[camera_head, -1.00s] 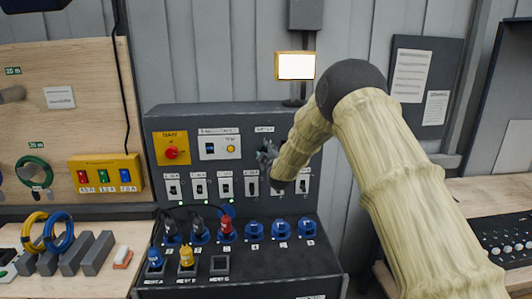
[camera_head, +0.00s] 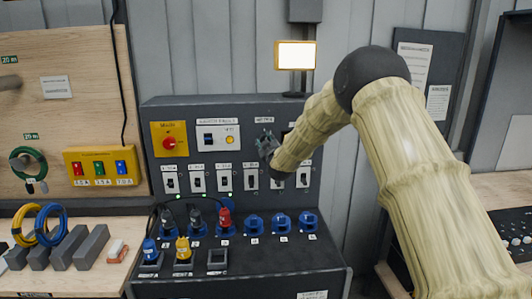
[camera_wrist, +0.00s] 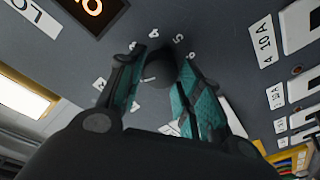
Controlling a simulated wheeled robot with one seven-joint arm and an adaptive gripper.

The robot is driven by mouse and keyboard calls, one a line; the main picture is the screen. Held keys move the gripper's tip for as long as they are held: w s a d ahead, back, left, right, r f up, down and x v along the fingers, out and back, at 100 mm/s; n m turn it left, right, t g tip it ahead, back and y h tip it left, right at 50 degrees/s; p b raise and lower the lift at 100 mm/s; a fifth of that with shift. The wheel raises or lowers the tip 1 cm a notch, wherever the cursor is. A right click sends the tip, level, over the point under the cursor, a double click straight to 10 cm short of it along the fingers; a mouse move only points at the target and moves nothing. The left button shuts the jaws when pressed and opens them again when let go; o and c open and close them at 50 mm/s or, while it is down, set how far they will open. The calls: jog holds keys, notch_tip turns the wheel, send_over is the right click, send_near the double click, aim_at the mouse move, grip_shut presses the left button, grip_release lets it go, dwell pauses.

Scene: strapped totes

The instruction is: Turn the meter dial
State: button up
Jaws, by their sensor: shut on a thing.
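The meter dial (camera_wrist: 158,72) is a dark round knob on the grey panel, with a small pale mark and printed numbers such as 4, 5 and 6 around it. My gripper (camera_wrist: 160,82) is at the dial, its two teal-padded fingers on either side of it and shut on it. In the head view my gripper (camera_head: 266,145) is against the panel below the meter label, and it hides most of the dial. The exact pointer position is hard to read.
Blue sockets and plugs (camera_head: 253,224) stand lower. A lit screen (camera_wrist: 98,8) is near the dial.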

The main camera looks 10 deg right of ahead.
jog(key=shift+f+m+t+h+b, duration=0.15)
jog(key=shift+m+h+b, duration=0.2)
jog(key=shift+m+b, duration=2.75)
jog(key=shift+r+m+t+h+b, duration=0.15)
jog(key=shift+m+h+b, duration=0.2)
jog(key=shift+m+b, duration=2.7)
jog(key=shift+m, duration=0.25)
jog(key=o, duration=1)
jog(key=shift+o, duration=0.2)
jog(key=s+a+f, duration=0.1)
jog(key=s, duration=1)
jog(key=shift+s+f, duration=0.25)
jog(key=shift+s, duration=0.15)
